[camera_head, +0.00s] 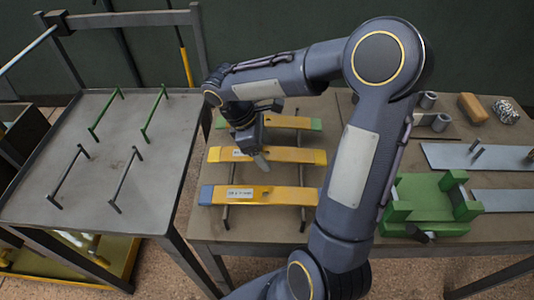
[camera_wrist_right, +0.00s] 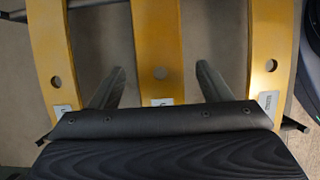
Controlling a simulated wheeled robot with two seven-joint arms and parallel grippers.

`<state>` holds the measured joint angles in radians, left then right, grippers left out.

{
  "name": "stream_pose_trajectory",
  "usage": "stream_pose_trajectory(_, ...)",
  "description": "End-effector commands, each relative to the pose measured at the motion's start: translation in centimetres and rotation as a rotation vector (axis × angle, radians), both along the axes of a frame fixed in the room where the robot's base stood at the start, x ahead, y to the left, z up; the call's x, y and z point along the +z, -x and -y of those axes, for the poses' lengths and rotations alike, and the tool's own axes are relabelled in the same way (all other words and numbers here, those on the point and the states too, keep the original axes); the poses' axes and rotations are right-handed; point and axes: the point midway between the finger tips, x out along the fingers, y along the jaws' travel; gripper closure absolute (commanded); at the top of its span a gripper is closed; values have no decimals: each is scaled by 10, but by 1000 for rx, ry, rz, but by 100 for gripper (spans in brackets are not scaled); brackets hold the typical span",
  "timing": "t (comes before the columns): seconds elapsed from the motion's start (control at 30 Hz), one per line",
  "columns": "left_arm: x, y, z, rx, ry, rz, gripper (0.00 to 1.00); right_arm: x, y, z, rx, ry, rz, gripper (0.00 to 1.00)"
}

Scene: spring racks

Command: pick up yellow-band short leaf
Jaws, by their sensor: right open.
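Three long yellow leaves lie across a rack on the right-hand table in the head view. The middle leaf (camera_head: 295,156) has a yellow end and a white label, and looks like the yellow-band short leaf. My right gripper (camera_head: 262,162) is over this middle leaf, partly hiding it. In the right wrist view my right gripper (camera_wrist_right: 160,85) is open, with one finger on each side of the middle leaf (camera_wrist_right: 158,45). I cannot tell how far the fingertips reach down. Nothing is held. My left gripper is not in view.
A green-ended leaf (camera_head: 285,122) lies behind and a blue-ended leaf (camera_head: 275,196) in front, both close by. A grey table (camera_head: 105,160) with green and dark upright racks stands left. A green fixture (camera_head: 430,200) and metal plates are on the right.

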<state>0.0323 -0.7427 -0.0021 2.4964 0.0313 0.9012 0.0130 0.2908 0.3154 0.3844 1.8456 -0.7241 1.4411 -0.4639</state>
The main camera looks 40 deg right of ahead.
Motion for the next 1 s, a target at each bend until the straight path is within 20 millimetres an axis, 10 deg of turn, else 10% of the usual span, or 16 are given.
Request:
stream_pose_trajectory(0.5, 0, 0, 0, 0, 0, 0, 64, 2, 0, 0, 0, 1, 2, 91)
stream_pose_trajectory(1.0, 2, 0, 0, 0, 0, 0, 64, 19, -1, 0, 0, 1, 6, 91)
